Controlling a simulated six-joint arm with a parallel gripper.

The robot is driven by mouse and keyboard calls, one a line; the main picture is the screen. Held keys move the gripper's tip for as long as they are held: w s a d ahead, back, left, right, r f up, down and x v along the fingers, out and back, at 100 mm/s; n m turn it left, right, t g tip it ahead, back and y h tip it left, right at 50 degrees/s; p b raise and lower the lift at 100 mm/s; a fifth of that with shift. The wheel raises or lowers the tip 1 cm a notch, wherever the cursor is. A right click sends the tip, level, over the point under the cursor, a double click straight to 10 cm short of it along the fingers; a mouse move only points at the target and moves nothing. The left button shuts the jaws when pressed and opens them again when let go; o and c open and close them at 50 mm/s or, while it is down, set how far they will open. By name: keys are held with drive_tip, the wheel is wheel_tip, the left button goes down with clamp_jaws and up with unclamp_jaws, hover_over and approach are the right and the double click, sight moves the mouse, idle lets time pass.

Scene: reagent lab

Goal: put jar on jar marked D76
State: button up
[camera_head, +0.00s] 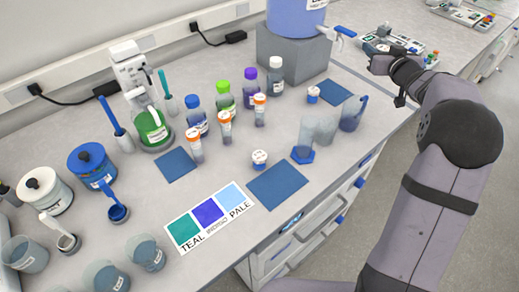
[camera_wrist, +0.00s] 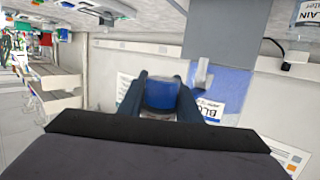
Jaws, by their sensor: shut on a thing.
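My gripper (camera_head: 376,60) is at the upper right of the head view, raised near the bench's right edge. In the wrist view its two dark fingers (camera_wrist: 160,98) are shut on a small jar with a blue part (camera_wrist: 160,92). The held jar is not clear in the head view. One small jar (camera_head: 313,94) with a blue and white look stands beside the far-right blue mat (camera_head: 337,92). Another small white-topped jar (camera_head: 260,159) stands by the front blue mat (camera_head: 278,187). Their labels are too small to read, so I cannot tell which is D76.
A large blue container (camera_head: 295,18) with a tap (camera_head: 343,31) sits on a grey block (camera_head: 290,55). Several capped bottles and orange-capped tubes (camera_head: 195,145) stand mid-bench. Clear beakers (camera_head: 326,128) stand near the front edge. A colour card (camera_head: 210,213) lies at front left.

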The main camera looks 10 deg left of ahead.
drive_tip(key=s+a+n+g+y+p, duration=0.15)
drive_tip(key=s+a+n+y, duration=0.3)
drive_tip(key=a, duration=0.85)
drive_tip(key=n+g+y+p, duration=0.5)
drive_tip(key=n+g+y, duration=0.2)
hover_over(259, 161)
drive_tip(key=w+a, duration=0.4)
wheel_tip(259, 161, down, 3)
wheel_tip(259, 161, down, 7)
drive_tip(key=shift+s+d+f, duration=0.15)
drive_tip(key=shift+s+d, duration=0.1)
drive_tip(key=shift+f+p, duration=0.3)
drive_tip(key=shift+f, duration=1.75)
drive_tip(key=shift+f, duration=0.1)
